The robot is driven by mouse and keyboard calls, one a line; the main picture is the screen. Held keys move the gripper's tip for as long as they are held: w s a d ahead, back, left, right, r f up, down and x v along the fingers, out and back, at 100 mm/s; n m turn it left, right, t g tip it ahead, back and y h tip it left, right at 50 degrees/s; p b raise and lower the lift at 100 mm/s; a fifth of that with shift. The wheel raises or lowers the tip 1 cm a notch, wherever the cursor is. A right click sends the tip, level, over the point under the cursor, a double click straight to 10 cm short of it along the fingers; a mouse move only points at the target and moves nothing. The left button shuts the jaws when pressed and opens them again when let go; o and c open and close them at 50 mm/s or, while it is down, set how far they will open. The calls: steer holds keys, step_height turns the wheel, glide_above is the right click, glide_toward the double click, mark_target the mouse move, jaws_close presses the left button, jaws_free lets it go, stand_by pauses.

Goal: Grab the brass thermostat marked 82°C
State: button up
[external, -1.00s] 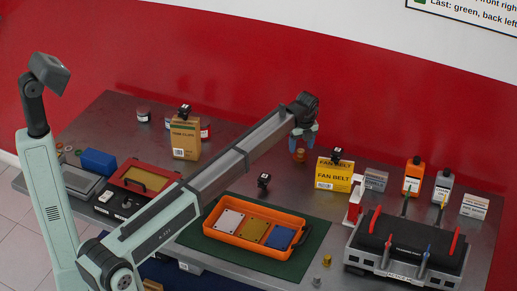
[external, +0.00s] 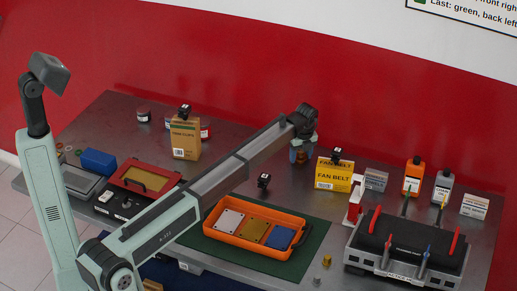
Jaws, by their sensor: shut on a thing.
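My gripper (external: 299,159) is low over the far middle of the table, left of the yellow fan belt box. Its blue fingers are shut on a small brass-coloured thing (external: 301,157), which they partly hide. I cannot read a marking on it, so I cannot tell whether it is the 82°C thermostat. Another small brass-coloured piece (external: 327,261) stands at the front of the table, with a small grey piece (external: 317,281) beside it. Their markings are also too small to read.
An orange tray (external: 215,233) holding three plates lies on a green mat (external: 312,255). The yellow fan belt box (external: 333,176) stands right of my gripper. A dark engine block (external: 405,247) with coloured plugs is at the right. A brown carton (external: 185,138) stands at the back left.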

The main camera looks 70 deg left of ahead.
steer(key=shift+c, duration=0.6)
steer(key=shift+r, duration=0.1)
